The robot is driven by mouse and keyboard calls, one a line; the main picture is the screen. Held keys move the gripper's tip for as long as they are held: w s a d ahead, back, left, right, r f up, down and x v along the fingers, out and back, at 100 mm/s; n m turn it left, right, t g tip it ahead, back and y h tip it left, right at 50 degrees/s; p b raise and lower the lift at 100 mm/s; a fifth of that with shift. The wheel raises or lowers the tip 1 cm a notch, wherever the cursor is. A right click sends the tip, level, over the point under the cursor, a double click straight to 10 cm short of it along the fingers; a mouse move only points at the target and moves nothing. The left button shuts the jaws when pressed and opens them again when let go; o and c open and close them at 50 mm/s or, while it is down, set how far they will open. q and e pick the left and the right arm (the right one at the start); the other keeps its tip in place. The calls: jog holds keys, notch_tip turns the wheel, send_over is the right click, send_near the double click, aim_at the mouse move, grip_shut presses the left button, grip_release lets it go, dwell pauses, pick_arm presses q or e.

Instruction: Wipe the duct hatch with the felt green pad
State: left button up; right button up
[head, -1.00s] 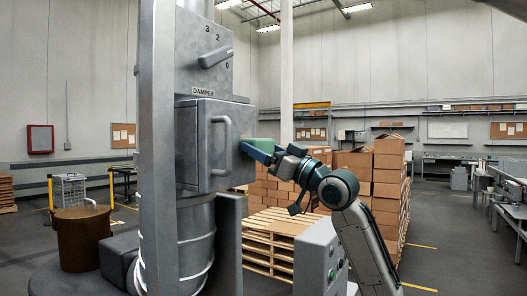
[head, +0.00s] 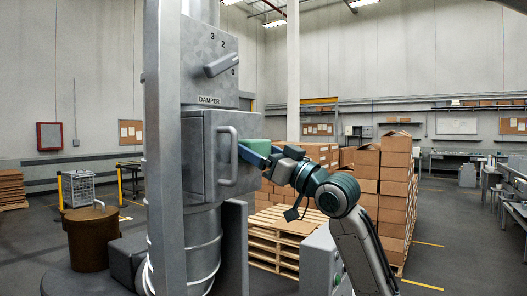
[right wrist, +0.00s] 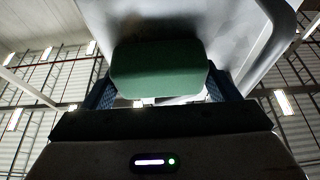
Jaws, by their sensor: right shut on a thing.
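The duct hatch (head: 207,160) is a grey metal door with a bar handle (head: 227,158), on the duct below the DAMPER label. My right gripper (head: 254,152) is at the right of the hatch, shut on the green felt pad (head: 262,146). In the right wrist view the pad (right wrist: 160,68) sits between the two fingers, in front of the grey hatch face (right wrist: 220,25), with a dark shadow around it. The handle (right wrist: 284,35) curves down at the right there. I cannot tell whether the pad touches the hatch. My left gripper is not in view.
A damper lever (head: 219,64) sits above the hatch. A grey upright post (head: 161,120) stands left of it. A brown drum (head: 91,238) is at the lower left. A wooden pallet (head: 277,238) and stacked cartons (head: 393,185) stand behind my right arm.

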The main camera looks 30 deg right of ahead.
aim_at(271, 146)
jog(key=shift+r+p, duration=0.4)
jog(key=shift+r, duration=0.3)
jog(key=shift+w+d, duration=0.2)
jog(key=shift+d, duration=0.4)
jog(key=shift+w+d+f, duration=0.1)
jog(key=shift+w+d, duration=0.2)
jog(key=shift+d, duration=0.35)
jog(key=shift+w+d+f, duration=0.1)
jog(key=shift+w+d, duration=0.15)
jog(key=shift+d, duration=0.4)
jog(key=shift+r, duration=0.1)
jog(key=shift+s+a+b, duration=0.1)
jog(key=shift+b, duration=0.2)
jog(key=shift+s, duration=0.15)
jog(key=shift+s+d+b, duration=0.4)
jog(key=shift+s+b, duration=0.3)
jog(key=shift+s, duration=0.15)
jog(key=shift+s+d+b, duration=0.35)
jog(key=shift+s+b, duration=0.3)
jog(key=shift+s, duration=0.2)
jog(key=shift+s+d+b, duration=0.4)
jog(key=shift+s+b, duration=0.3)
jog(key=shift+s, duration=0.15)
